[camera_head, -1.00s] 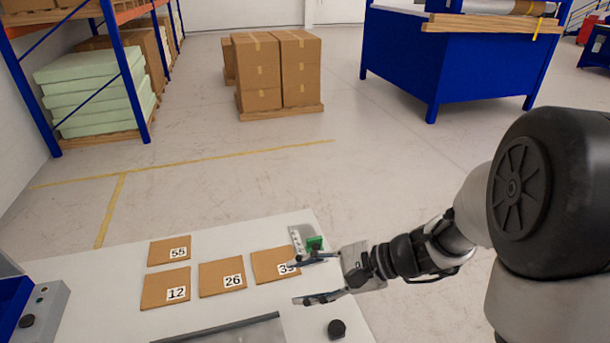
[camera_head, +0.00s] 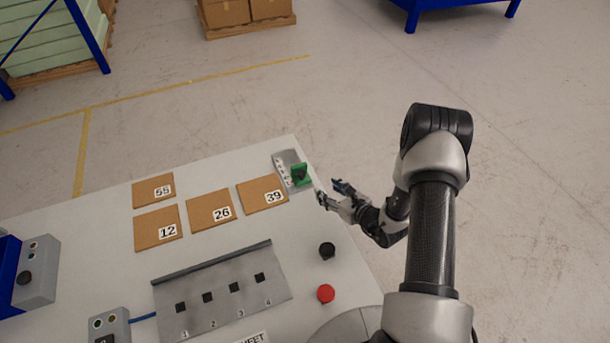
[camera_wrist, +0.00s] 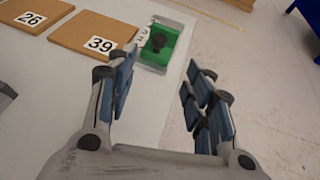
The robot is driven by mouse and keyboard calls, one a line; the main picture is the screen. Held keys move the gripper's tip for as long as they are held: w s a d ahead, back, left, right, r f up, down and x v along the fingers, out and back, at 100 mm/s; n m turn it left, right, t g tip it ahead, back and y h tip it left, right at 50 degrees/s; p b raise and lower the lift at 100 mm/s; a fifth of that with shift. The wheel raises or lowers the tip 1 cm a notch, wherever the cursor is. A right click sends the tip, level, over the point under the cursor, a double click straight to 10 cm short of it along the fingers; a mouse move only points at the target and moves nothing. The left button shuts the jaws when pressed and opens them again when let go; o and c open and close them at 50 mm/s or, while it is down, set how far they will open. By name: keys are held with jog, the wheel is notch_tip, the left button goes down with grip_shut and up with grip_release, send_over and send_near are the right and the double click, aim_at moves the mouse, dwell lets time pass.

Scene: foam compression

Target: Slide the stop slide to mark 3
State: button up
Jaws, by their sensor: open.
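The stop slide, a green block with a dark knob, sits on a grey rail plate at the table's far right corner. The green slide (camera_head: 302,174) is at the plate's right side in the head view, and it also shows in the wrist view (camera_wrist: 158,46). The grey plate (camera_head: 283,160) carries a white scale with small marks, too small to read in the head view; a 3 and a 2 seem to show in the wrist view. My gripper (camera_head: 328,191) is open and empty, just right of and nearer than the slide, apart from it. The wrist view shows both fingers (camera_wrist: 160,85) spread below the slide.
Brown pads labelled 55, 12, 26 and 39 (camera_head: 262,194) lie left of the slide. A metal plate with numbered slots (camera_head: 220,290), a black knob (camera_head: 327,250) and a red button (camera_head: 326,294) are nearer. Clear floor lies beyond the table's right edge.

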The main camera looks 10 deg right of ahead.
aim_at(303, 174)
jog(key=b+x, duration=0.2)
jog(key=x, duration=1.2)
jog(key=shift+w+a+f, duration=0.1)
jog(key=shift+w+f, duration=0.05)
jog(key=shift+c, duration=0.5)
grip_shut()
